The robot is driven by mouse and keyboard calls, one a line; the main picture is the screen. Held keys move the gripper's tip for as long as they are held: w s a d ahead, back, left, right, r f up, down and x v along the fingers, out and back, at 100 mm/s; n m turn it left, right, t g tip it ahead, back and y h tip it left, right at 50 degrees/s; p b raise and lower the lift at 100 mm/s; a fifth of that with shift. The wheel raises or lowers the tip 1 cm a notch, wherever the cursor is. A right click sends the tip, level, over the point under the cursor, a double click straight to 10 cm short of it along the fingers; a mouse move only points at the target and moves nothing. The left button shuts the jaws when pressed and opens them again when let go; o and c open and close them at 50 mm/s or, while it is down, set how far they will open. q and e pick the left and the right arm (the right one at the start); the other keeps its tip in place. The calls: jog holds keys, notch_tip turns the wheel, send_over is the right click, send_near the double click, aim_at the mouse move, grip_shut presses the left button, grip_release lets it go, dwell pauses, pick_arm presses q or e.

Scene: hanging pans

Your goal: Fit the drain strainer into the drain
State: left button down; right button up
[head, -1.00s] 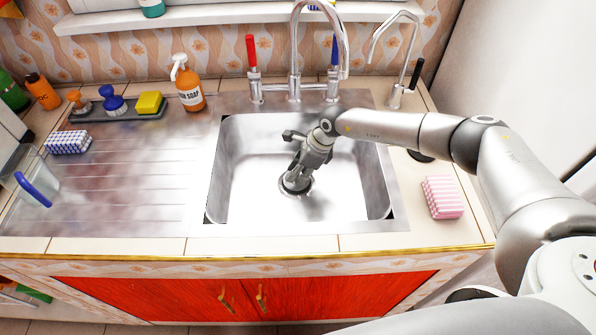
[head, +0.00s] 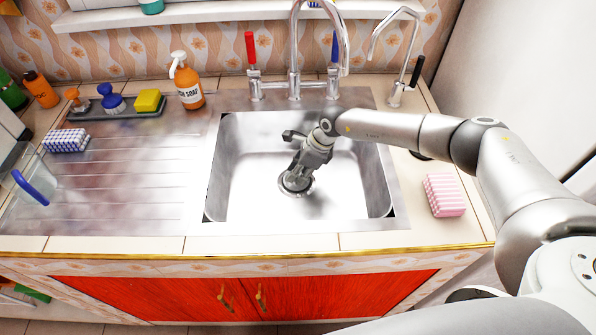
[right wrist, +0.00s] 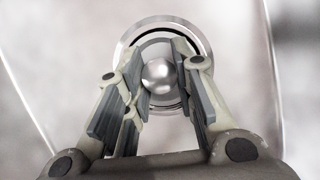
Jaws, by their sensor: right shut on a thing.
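The drain is a round metal ring in the floor of the steel sink (head: 240,150). Its rim (head: 284,190) shows around my gripper in the head view. The strainer is a shiny metal disc with a round knob (right wrist: 158,76) in the right wrist view. It lies within the drain's outer ring (right wrist: 124,52), with a dark gap along the upper right. My right gripper (head: 298,178) points down into the sink over the drain. Its fingers (right wrist: 166,50) are shut on the strainer, either side of the knob. I cannot tell whether the strainer is fully seated. My left gripper is out of view.
The tap (head: 294,50) arches over the back of the sink, and a thin spout (head: 410,60) stands at the right. A pink sponge (head: 444,195) lies right of the sink. An orange soap bottle (head: 188,85) stands at back left.

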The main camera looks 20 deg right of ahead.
jog(key=o, duration=1.1)
jog(key=v, duration=1.2)
